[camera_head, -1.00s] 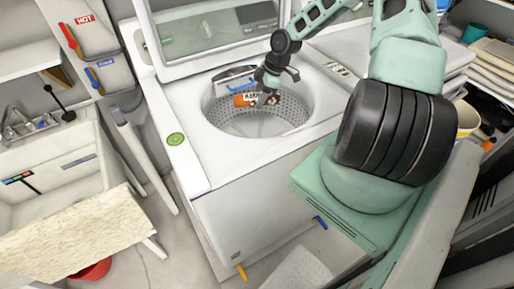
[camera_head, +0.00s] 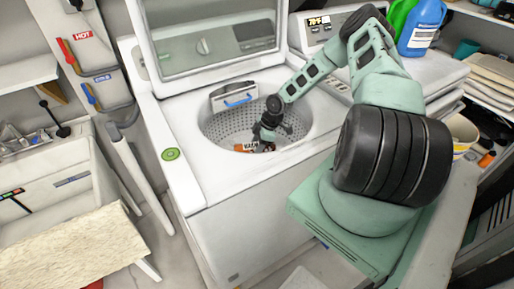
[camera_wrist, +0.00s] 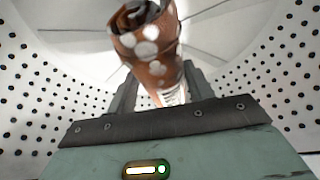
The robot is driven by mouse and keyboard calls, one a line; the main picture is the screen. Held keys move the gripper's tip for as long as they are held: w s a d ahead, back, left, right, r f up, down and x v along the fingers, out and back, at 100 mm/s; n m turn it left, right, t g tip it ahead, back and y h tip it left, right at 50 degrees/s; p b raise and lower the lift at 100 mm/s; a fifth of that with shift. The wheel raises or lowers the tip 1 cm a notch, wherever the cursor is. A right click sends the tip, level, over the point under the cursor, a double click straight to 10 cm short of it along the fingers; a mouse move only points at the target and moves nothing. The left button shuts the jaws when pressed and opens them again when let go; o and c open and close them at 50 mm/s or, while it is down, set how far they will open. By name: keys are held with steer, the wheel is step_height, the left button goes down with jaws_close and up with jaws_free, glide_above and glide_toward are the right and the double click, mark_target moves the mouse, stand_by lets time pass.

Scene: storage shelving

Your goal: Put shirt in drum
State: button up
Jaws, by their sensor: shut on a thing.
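The washer drum (camera_head: 222,128) is a perforated metal tub in the open top-loading machine. My gripper (camera_head: 258,142) is down inside the drum, shut on an orange-brown cloth with white print, the shirt (camera_head: 246,148). In the wrist view the shirt (camera_wrist: 150,50) shows as a rolled brown bundle with pale spots, held between the fingers of my gripper (camera_wrist: 158,88). The perforated drum wall (camera_wrist: 45,85) surrounds it on both sides. Whether the shirt touches the drum floor cannot be told.
The washer lid (camera_head: 212,45) stands open behind the drum. A utility sink (camera_head: 65,165) is at the left. A blue detergent bottle (camera_head: 422,28) stands on the neighbouring machine at the right. The washer's front top (camera_head: 215,185) is clear.

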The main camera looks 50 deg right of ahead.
steer(key=shift+f, duration=0.9)
steer(key=shift+f+b, duration=0.5)
steer(key=shift+f, duration=0.15)
steer(key=o, duration=1.1)
steer(key=shift+o, duration=0.2)
